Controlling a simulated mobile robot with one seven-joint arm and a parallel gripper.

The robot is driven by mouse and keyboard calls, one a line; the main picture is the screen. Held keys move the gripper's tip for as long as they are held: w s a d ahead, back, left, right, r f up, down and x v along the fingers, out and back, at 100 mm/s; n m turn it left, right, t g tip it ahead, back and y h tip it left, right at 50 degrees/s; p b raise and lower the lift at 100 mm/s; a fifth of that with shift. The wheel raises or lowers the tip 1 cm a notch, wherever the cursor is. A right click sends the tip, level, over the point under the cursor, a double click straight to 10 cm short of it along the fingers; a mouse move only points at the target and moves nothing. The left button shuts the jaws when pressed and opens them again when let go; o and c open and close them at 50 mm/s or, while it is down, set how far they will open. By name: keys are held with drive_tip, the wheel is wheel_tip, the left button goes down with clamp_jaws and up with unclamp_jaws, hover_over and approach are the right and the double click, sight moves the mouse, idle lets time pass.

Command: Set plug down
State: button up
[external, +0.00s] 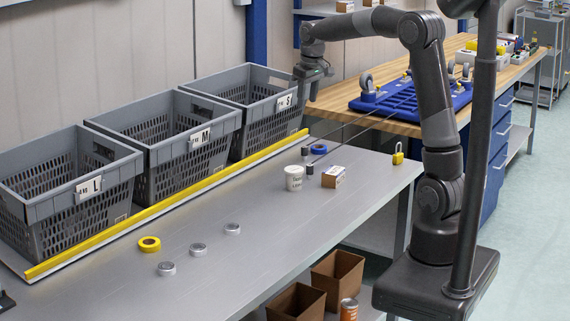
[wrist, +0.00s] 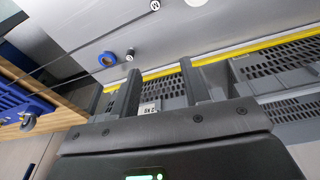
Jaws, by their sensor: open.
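My gripper (external: 305,94) is raised in front of the far grey tote, with its fingers pointing down. In the wrist view its two fingers (wrist: 160,78) are apart, with nothing visible held between them. Two small round-ended pieces that look like plugs are on the grey table: a dark one (external: 310,169) beside the white tub, and one (external: 305,151) beside the blue tape roll. In the wrist view they seem to show as pale round faces at the upper left (wrist: 129,57) and top (wrist: 155,5). Thin dark lines run from them toward the wooden bench. I cannot tell which is the task's plug.
A white tub (external: 294,183), small box (external: 333,177), blue tape (external: 319,149) and yellow padlock (external: 398,154) sit nearby. The table's middle is mostly clear.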

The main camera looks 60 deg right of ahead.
drive_tip(key=s+a+r+t, duration=0.2)
drive_tip(key=s+a+r, duration=0.1)
drive_tip(key=s+a, duration=0.85)
drive_tip(key=s+a+f+t, duration=0.1)
drive_tip(key=s+f, duration=0.1)
drive_tip(key=s, duration=0.6)
drive_tip(key=s+a+f+n, duration=0.1)
drive_tip(key=s+a+f, duration=0.1)
drive_tip(key=s, duration=0.6)
drive_tip(key=shift+a+f+t+y, duration=0.3)
drive_tip(key=shift+t+y, duration=0.1)
